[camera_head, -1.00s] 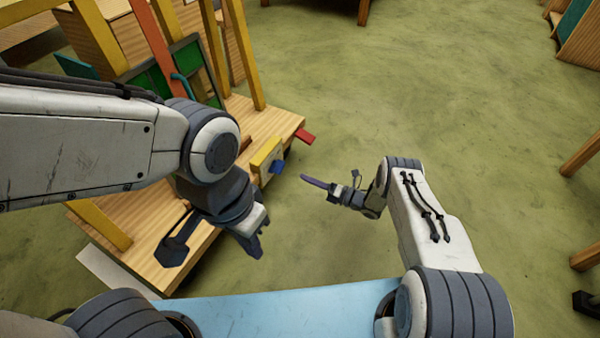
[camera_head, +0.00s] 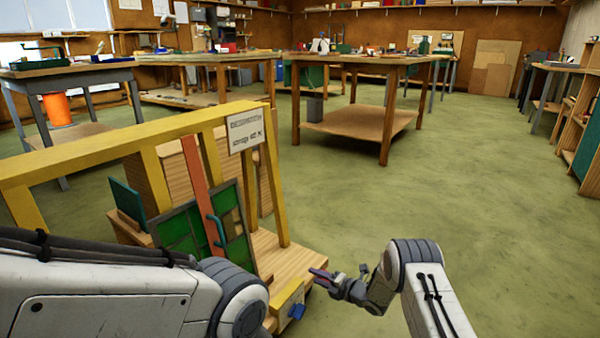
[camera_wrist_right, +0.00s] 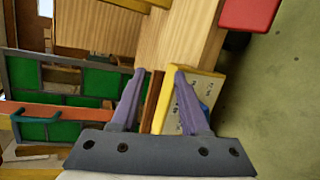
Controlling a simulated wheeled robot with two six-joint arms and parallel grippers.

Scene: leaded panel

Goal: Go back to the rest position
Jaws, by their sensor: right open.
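My right gripper (camera_head: 318,277) is at the lower middle of the head view, beside the right end of the wooden bench. In the right wrist view its two purple-grey fingers (camera_wrist_right: 159,73) stand apart with nothing held between them. My left arm crosses the lower left of the head view, and its gripper is out of the picture. The green leaded panel (camera_head: 181,230) stands upright on the wooden bench (camera_head: 298,262), behind an orange-red upright bar (camera_head: 201,188). The panel also shows at the left of the right wrist view (camera_wrist_right: 88,126).
A yellow frame (camera_head: 110,145) with a sign (camera_head: 245,130) rises above the bench. A yellow block with a blue knob (camera_head: 297,312) is at the bench's front, close to my right gripper. Work tables (camera_head: 375,58) stand farther back. The green floor (camera_head: 450,190) to the right is clear.

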